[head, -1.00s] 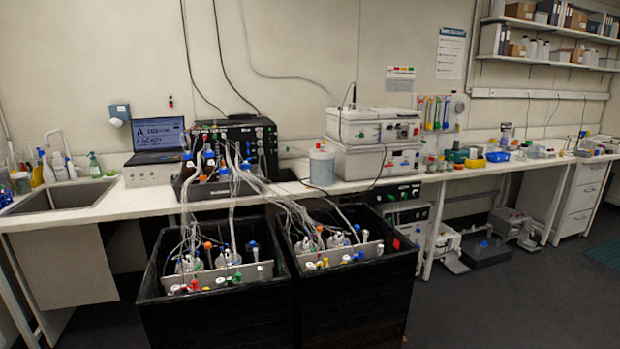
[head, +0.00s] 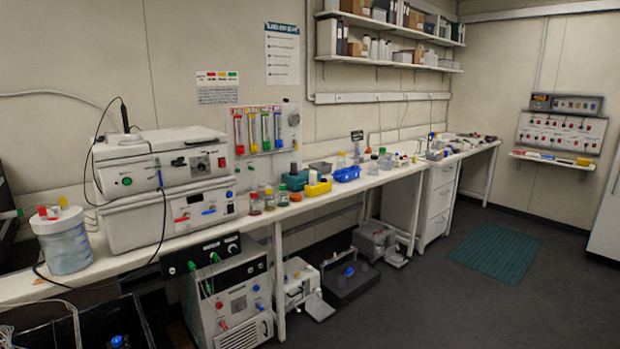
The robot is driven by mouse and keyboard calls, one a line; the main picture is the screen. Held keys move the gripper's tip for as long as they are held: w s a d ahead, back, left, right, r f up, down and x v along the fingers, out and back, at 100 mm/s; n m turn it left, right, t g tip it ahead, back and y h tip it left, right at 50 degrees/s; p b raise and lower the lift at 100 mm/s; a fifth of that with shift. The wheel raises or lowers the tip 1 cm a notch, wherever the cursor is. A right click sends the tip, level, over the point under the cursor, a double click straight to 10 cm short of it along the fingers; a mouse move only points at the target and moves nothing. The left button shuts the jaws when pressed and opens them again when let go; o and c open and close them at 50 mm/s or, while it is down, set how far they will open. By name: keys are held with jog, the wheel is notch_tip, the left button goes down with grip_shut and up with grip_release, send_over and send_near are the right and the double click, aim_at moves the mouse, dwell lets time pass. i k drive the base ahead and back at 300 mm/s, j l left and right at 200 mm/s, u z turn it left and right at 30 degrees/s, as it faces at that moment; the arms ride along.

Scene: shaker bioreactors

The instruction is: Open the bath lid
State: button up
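I cannot pick out a bath lid with certainty in the head view. Two stacked white instruments stand on the left of the bench; the upper one (head: 165,165) has a green button and dials on its front, and its flat top looks closed. The lower one (head: 180,210) has red and blue knobs. A cable runs over their fronts. A clear round vessel (head: 63,243) with red and yellow caps stands to their left. My gripper is not in view.
A black tub's edge (head: 95,318) is at lower left. Floor is clear around a green mat (head: 495,253).

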aim_at(176, 138)
jog(key=i+z, duration=0.45)
jog(key=i, duration=0.65)
jog(key=i+u, duration=0.5)
jog(key=i+l+u, duration=0.15)
jog(key=u, duration=0.3)
jog(key=i+u, duration=0.35)
jog(key=i+l+u, duration=0.4)
jog(key=i+u, duration=0.25)
jog(key=k, duration=0.1)
